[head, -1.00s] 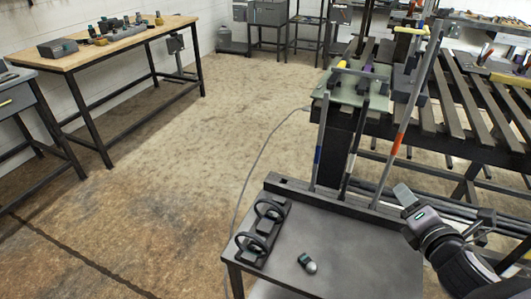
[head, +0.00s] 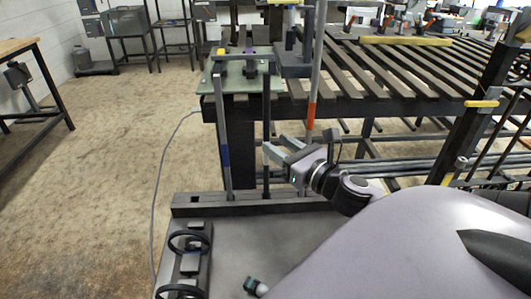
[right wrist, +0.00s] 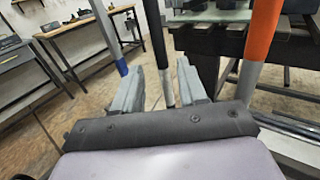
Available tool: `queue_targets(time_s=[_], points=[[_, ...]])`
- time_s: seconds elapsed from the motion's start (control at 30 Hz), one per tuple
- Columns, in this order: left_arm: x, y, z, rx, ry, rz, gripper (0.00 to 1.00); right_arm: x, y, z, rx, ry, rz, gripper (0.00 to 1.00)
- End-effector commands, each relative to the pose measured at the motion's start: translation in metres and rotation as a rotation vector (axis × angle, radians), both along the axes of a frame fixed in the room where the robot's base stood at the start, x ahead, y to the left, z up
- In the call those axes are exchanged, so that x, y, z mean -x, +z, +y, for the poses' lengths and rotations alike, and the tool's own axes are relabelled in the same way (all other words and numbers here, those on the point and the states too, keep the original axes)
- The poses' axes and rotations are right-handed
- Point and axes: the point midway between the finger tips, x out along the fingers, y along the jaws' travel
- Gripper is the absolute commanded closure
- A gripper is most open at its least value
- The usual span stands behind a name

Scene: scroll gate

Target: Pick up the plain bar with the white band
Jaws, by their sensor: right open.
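The plain dark bar with the white band (head: 267,112) stands upright between two other bars at the back of the grey bench. My right gripper (head: 276,147) is open beside it at mid-height, and its fingers partly cover the bar there. In the right wrist view the bar (right wrist: 157,40) runs down between the two open fingers (right wrist: 160,92). Its pale band (right wrist: 168,88) shows between them; I cannot tell whether either finger touches it. My left gripper is not in view.
A bar with a blue band (head: 222,125) stands to the left, and one with an orange band (head: 313,105) close to the right. A slatted dark table (head: 390,95) is behind. Black rings (head: 188,243) and a small dark-green-tipped object (head: 255,287) are on the bench (head: 232,240).

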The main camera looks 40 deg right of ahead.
Motion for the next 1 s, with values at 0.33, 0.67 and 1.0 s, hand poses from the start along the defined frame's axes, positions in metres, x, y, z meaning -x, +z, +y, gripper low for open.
queue_targets(time_s=[0.33,0.67,1.0], points=[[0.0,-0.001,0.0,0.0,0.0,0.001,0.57,-0.032,-0.003,-0.005,0.0,-0.001,-0.002,0.58],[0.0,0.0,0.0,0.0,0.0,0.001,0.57,-0.051,-0.004,-0.005,-0.002,0.0,0.001,0.58],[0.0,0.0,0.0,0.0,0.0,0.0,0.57,-0.051,-0.004,-0.005,-0.001,0.0,0.001,0.94]])
